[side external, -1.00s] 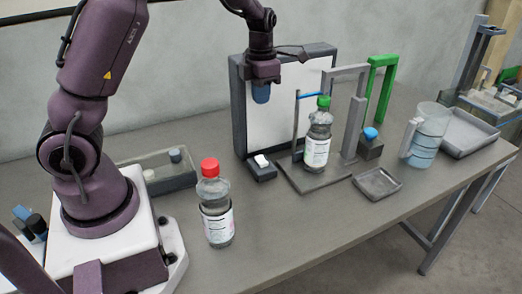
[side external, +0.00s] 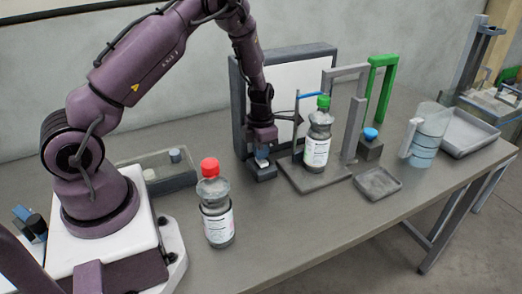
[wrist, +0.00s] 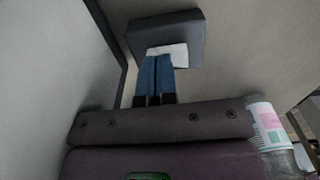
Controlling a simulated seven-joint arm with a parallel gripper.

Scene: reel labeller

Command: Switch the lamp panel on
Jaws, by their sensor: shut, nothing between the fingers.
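The lamp panel (side external: 285,80), a white board in a dark frame, stands upright at the back of the table; its face looks white and unlit-or-lit cannot be told. At its foot is a dark switch box (side external: 262,174) with a white rocker, which shows in the wrist view (wrist: 178,50) just beyond my fingertips. My gripper (side external: 262,160) is shut and empty, pointing down with its blue fingers right over the switch. In the wrist view the blue fingers (wrist: 155,75) are together and overlap the rocker; contact is hard to tell. The fingers hide part of the rocker.
A green-capped bottle (side external: 317,145) stands on a plate by a grey frame (side external: 357,120), close right of my gripper. A red-capped bottle (side external: 217,215) stands in front. A small tray (side external: 377,184), blue-topped block (side external: 370,145) and jug (side external: 427,135) lie further right.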

